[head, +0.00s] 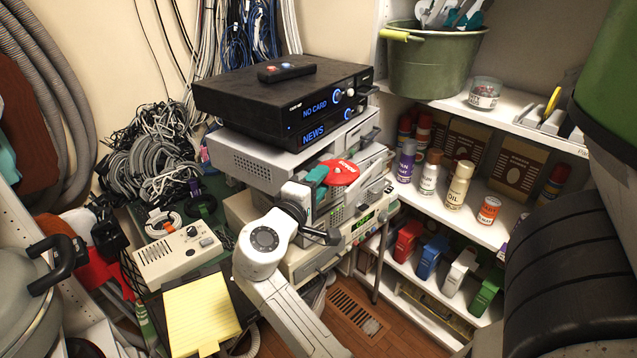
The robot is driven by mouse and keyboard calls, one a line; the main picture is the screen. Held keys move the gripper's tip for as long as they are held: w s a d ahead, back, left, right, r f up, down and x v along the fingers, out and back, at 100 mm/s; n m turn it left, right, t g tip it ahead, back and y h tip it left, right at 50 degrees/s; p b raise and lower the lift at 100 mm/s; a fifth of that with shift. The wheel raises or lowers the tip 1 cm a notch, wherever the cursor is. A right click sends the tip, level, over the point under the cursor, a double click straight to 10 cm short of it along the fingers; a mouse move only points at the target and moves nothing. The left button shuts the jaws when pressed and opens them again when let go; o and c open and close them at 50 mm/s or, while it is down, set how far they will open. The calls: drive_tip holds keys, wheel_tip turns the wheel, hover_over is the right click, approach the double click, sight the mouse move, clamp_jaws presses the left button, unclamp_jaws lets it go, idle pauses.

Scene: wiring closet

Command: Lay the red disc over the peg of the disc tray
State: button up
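The red disc (341,172), with small pale marks on its face, is at the front of the stacked devices, in the middle of the head view. My gripper (318,177), with teal finger pads, is at the disc's left edge and appears shut on it. The disc is tilted. A light grey disc tray (374,157) appears to stick out behind and right of the disc, from the grey device in the stack. The peg is not visible; the disc and gripper cover part of that area. I cannot tell whether the disc touches the tray.
A black device (290,103) with blue displays tops the stack, with a dark remote (287,72) on it. A lower unit (345,240) with a green display stands below. Shelves with cans (456,186) are at the right. A yellow notepad (201,312) lies front left.

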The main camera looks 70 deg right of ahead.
idle(0.6)
drive_tip(key=shift+w+a, duration=0.25)
drive_tip(key=shift+a, duration=1)
drive_tip(key=shift+w+a, duration=0.25)
drive_tip(key=shift+a, duration=1)
drive_tip(key=w+a+b, duration=0.2)
drive_tip(key=a, duration=0.8)
drive_tip(key=shift+a, duration=0.3)
